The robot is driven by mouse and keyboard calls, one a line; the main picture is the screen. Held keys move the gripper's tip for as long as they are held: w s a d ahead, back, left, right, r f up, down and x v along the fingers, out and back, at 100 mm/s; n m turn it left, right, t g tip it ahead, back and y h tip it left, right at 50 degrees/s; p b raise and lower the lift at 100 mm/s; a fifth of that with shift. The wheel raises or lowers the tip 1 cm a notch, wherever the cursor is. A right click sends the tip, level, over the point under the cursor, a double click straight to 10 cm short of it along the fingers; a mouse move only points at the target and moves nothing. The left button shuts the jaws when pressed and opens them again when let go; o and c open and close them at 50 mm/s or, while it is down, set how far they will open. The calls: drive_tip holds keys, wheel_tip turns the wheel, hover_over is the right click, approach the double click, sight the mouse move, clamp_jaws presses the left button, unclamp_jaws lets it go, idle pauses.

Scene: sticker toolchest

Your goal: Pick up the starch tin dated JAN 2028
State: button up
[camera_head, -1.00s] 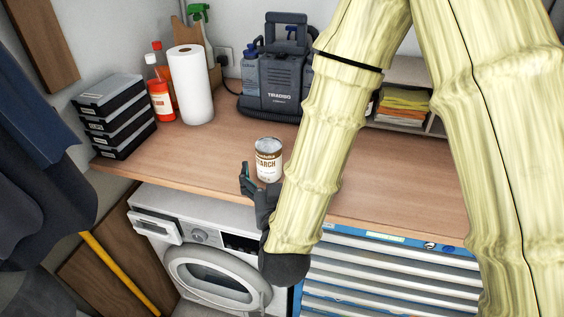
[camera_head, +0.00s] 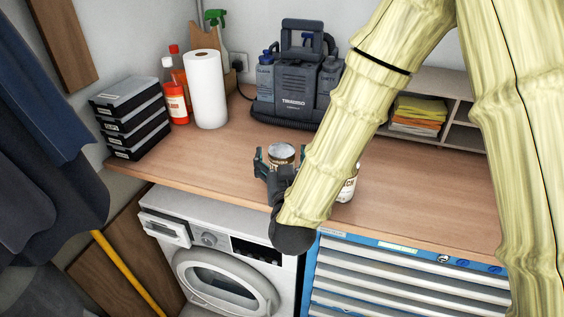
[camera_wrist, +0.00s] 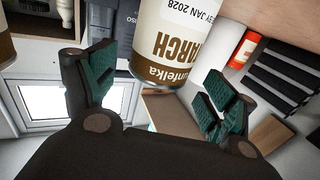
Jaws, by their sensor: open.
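The starch tin (camera_head: 281,153) stands on the wooden worktop near its front edge. In the wrist view the same tin (camera_wrist: 183,45) appears upside down, with "JAN 2028" readable on its white label above a brown band. My gripper (camera_head: 277,166) is open, with a finger on either side of this tin; it also shows in the wrist view (camera_wrist: 160,75), with gaps between the pads and the tin. A second, similar tin (camera_head: 349,186) stands to the right, partly hidden by my arm. Its date cannot be read.
Stacked black cases (camera_head: 130,118), red bottles (camera_head: 176,100), a paper roll (camera_head: 206,90) and a grey cleaning machine (camera_head: 296,85) stand at the back. A washing machine (camera_head: 215,262) and blue drawer chest (camera_head: 400,280) are below. The worktop left of the tin is clear.

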sight(282, 150)
drive_tip(key=shift+w+p, duration=0.5)
drive_tip(key=shift+w, duration=1.05)
drive_tip(key=c, duration=1.7)
drive_tip(key=shift+r, duration=0.1)
drive_tip(key=shift+c, duration=0.2)
drive_tip(key=shift+r+b, duration=0.55)
drive_tip(key=shift+r, duration=0.3)
drive_tip(key=shift+r+b, duration=0.4)
drive_tip(key=shift+r, duration=0.45)
drive_tip(key=s, duration=0.5)
drive_tip(key=s+r, duration=0.1)
drive_tip(key=s, duration=0.2)
drive_tip(key=shift+s+a, duration=0.1)
drive_tip(key=shift+a, duration=0.1)
